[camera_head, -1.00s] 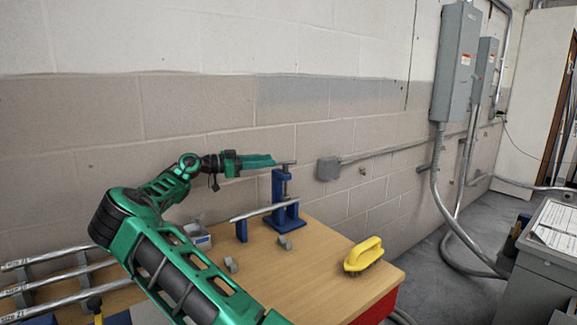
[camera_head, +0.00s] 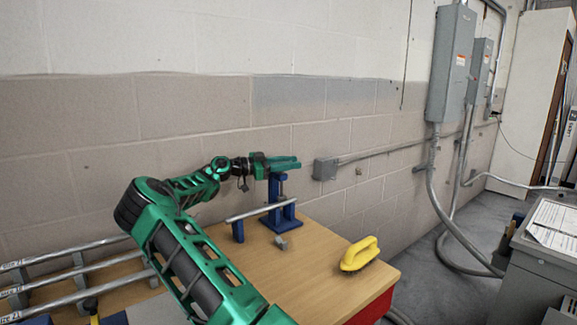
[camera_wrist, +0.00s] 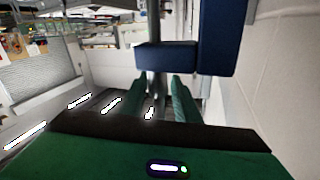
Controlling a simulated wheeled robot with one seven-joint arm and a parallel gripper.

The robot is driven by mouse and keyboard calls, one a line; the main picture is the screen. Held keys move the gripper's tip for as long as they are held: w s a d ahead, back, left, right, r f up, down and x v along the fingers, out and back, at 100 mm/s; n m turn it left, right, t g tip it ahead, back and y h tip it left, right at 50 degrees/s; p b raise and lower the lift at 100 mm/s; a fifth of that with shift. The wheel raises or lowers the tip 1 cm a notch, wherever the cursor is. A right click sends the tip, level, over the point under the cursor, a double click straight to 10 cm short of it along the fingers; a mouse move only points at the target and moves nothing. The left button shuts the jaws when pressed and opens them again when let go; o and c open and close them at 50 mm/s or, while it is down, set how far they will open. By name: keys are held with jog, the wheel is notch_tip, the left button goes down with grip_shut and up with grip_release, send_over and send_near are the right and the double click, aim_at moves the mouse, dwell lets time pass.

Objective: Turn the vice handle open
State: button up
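The blue vice (camera_head: 282,208) stands on the wooden workbench (camera_head: 325,262) near the wall. A grey metal pipe (camera_head: 258,212) lies across the vice and a small blue support. My gripper (camera_head: 286,163) is at the top of the vice, level, pointing right. In the wrist view, the blue vice body (camera_wrist: 215,40) fills the upper right. The two green fingers (camera_wrist: 157,100) are apart, with the vice's dark screw (camera_wrist: 155,82) seen between them. I cannot tell whether they touch it. The vice handle is hidden behind the fingers in the head view.
A yellow-handled brush (camera_head: 360,254) lies near the bench's right edge. A small grey fitting (camera_head: 281,242) lies in front of the vice. Several pipes (camera_head: 75,275) lie on a rack at left. The wall is close behind the vice.

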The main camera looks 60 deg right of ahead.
jog(key=shift+s+d, duration=0.15)
jog(key=shift+d, duration=0.05)
grip_shut()
